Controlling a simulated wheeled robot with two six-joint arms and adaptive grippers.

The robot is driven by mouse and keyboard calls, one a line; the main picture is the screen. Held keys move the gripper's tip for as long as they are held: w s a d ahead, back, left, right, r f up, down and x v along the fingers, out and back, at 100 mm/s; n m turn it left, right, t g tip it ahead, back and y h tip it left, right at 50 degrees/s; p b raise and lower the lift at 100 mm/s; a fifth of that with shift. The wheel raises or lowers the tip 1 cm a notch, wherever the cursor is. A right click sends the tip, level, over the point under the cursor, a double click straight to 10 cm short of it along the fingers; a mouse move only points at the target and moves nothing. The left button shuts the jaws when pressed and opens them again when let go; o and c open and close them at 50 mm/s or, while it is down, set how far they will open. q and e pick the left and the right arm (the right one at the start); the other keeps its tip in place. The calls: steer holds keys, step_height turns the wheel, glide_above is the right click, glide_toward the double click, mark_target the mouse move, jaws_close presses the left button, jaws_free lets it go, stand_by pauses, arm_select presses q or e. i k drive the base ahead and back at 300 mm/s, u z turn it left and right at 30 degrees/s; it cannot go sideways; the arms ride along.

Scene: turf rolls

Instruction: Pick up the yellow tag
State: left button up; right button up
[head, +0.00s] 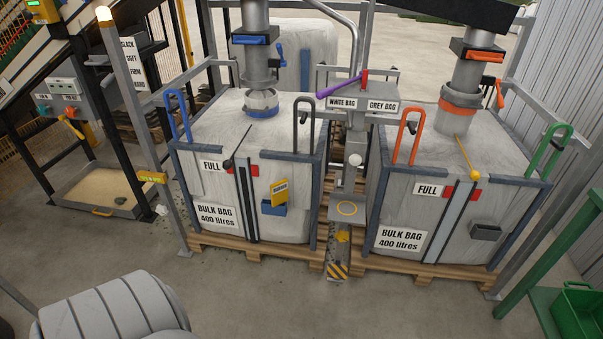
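A yellow tag (279,190) with dark print stands tilted in a small blue holder (273,208) on the front of the left bulk bag (217,190). Its lower end is hidden by the holder. The left bag carries a FULL label and a "BULK BAG 400 litres" label. The right bulk bag (400,205) has a dark, seemingly empty holder (486,233) on its front. Neither of my grippers shows in the head view.
Both bags stand on wooden pallets (410,268) within grey frames, under spouts. A grey post (347,195) with a purple lever stands between them. A grey ribbed object (115,310) lies front left. A green crate (578,318) is at lower right. The front middle floor is clear.

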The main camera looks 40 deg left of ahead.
mark_target(279, 191)
steer(key=z, duration=0.25)
steer(key=i, duration=1.45)
steer(key=u, duration=0.5)
steer(key=i, duration=0.95)
steer(key=u, duration=0.85)
